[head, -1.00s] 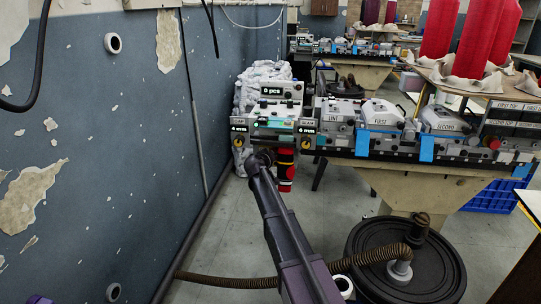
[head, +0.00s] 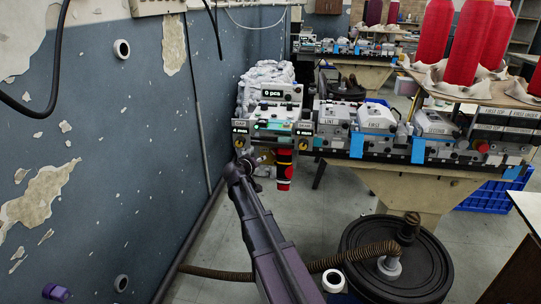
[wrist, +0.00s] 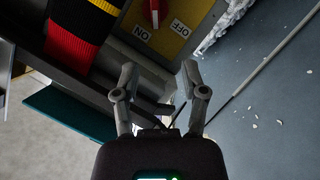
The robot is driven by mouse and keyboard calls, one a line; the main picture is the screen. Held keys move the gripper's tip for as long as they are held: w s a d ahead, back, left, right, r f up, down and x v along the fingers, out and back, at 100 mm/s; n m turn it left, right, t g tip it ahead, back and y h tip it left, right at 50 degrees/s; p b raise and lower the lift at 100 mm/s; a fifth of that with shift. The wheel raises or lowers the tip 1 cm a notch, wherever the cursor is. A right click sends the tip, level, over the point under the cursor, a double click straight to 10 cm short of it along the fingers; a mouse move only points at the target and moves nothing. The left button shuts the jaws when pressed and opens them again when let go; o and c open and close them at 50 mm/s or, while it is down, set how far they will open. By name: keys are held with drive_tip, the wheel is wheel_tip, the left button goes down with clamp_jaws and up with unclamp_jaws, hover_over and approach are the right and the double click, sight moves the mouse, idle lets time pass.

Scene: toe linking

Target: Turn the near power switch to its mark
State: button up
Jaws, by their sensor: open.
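The power switch has a red handle (wrist: 152,12) on a yellow plate (wrist: 172,30) with ON and OFF labels, at the top of the wrist view. The top of the handle is cut off by the frame edge, and its exact angle is hard to tell. I cannot make out this switch in the head view. My gripper (wrist: 159,70) is open and empty, its two fingers spread below the plate and apart from the handle. In the head view my gripper (head: 255,160) is small, in front of the lower part of the linking machine (head: 273,125).
A black, red and yellow striped knit piece (wrist: 85,30) hangs left of the switch, close to my left finger. A teal panel (wrist: 70,115) lies lower left. The blue wall (head: 130,170) runs along the left. A round black base (head: 395,260) with a hose stands right of my arm.

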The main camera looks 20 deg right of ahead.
sight(274, 154)
drive_tip(key=shift+d, duration=0.4)
drive_tip(key=b+x, duration=0.4)
drive_tip(key=x, duration=1)
drive_tip(key=shift+s, duration=0.1)
clamp_jaws()
